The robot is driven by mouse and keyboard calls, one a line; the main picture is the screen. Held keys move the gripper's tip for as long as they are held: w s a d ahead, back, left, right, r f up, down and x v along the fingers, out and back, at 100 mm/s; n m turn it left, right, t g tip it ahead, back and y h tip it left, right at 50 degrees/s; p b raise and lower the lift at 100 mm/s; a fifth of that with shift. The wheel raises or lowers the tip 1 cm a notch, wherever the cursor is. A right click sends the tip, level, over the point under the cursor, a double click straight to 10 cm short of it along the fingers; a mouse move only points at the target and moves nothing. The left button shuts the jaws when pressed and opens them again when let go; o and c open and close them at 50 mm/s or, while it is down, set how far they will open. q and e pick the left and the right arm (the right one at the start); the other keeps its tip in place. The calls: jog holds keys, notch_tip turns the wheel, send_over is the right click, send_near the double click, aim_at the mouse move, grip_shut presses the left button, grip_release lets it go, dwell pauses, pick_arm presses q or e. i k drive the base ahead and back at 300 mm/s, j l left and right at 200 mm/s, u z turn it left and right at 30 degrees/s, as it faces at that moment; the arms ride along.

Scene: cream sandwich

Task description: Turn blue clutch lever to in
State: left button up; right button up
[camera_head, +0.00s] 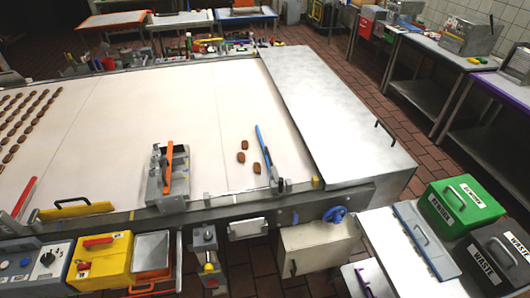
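A long blue lever (263,151) stands at the near edge of the wide pale conveyor belt (215,100), right of centre in the head view. Its lower end meets a small grey metal mount (277,186) on the machine's front rail. The lever leans slightly left toward its top. Any in or out marking on it is too small to read. Neither of my grippers shows in the head view, and nothing is touching the lever.
Several brown biscuits (242,157) lie just left of the lever. A grey fixture with an orange lever (168,166) stands further left. A blue handwheel (335,214) sits on the front below right.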

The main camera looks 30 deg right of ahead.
aim_at(296, 219)
jog(key=z, duration=1.25)
